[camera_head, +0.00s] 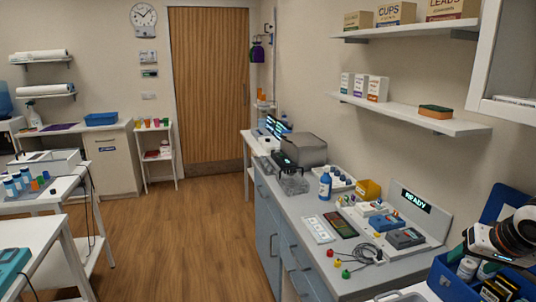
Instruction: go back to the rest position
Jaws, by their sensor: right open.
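My right gripper (487,250) is at the lower right edge of the head view, with its white and black wrist beside it. It is open, and I see nothing held in it. It is above or in front of a blue bin (445,287) that holds bottles and small dark items; the exact gap cannot be told. My left gripper is not in view.
The grey counter (295,210) carries a device panel reading READY (416,201), a blue bottle (325,186), a yellow bin (367,189) and a grey machine (304,150). Shelves (410,113) hang above. The wooden floor (180,240) is open at left, between the tables and the counter.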

